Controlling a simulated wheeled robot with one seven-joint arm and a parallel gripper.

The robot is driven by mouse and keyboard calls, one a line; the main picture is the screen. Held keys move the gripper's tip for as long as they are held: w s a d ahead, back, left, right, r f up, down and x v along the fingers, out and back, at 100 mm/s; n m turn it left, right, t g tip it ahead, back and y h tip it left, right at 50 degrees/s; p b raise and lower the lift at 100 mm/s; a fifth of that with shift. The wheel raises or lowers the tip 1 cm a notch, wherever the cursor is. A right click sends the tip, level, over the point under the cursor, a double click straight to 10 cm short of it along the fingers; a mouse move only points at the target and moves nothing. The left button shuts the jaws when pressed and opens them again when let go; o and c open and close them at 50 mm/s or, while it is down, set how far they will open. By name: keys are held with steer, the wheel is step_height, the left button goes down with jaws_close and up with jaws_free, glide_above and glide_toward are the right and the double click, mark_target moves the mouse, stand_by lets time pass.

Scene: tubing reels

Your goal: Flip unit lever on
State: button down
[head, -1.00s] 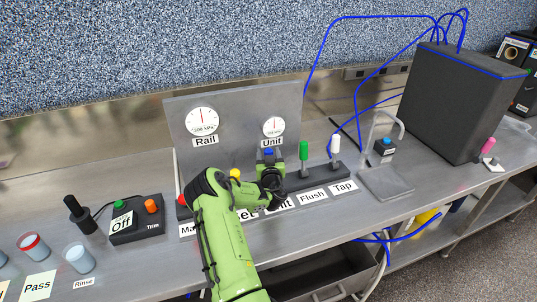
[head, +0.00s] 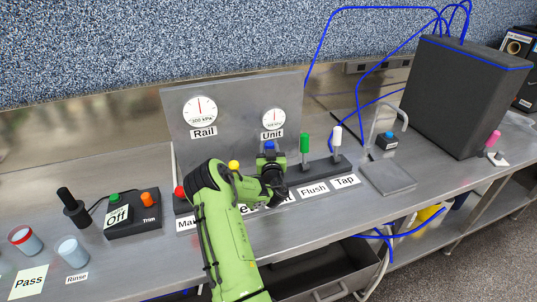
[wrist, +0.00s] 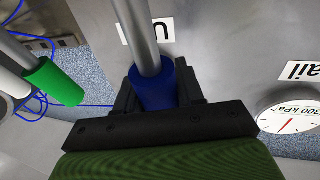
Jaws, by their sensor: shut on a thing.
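The unit lever's blue grip (head: 269,146) stands on the dark lever block, in front of the small Unit gauge (head: 273,120). My gripper (head: 269,155) is shut around this blue grip, and the green arm reaches in from the front. In the wrist view the blue grip (wrist: 153,90) sits between the black fingers (wrist: 155,105), with its grey metal shaft running out past them. The lever's base and most of its label are hidden behind my arm and gripper. The Unit gauge's needle looks about upright.
Close to the right stand the green Flush lever (head: 304,143) and white Tap lever (head: 337,136). A yellow knob (head: 234,165) and a red one (head: 179,192) are to the left. The gauge panel (head: 240,107) rises behind. A switch box (head: 134,219) sits farther left.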

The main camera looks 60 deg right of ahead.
steer(key=shift+s+a+f+m+t+h+b, duration=0.1)
steer(key=shift+s+a+m+t+h+b, duration=0.45)
steer(key=shift+b, duration=3.65)
steer(key=shift+s+a+f+m+t+h+b, duration=0.15)
steer(key=shift+s+a+h+b, duration=0.8)
steer(key=shift+b, duration=3.25)
steer(key=b, duration=0.2)
steer(key=h+b, duration=0.1)
steer(key=b, duration=0.1)
steer(key=shift+r, duration=0.25)
steer(key=shift+a+r+h+b, duration=0.1)
steer(key=shift+r+h+b, duration=0.05)
steer(key=shift+h+b, duration=0.2)
steer(key=c, duration=0.8)
jaws_free()
steer(key=s+a, duration=0.2)
steer(key=a, duration=0.2)
steer(key=s+a, duration=0.2)
steer(key=a, duration=0.1)
steer(key=s+a, duration=0.2)
steer(key=a, duration=0.2)
steer(key=shift+s+a+f+b, duration=0.15)
steer(key=shift+a+f+b, duration=0.15)
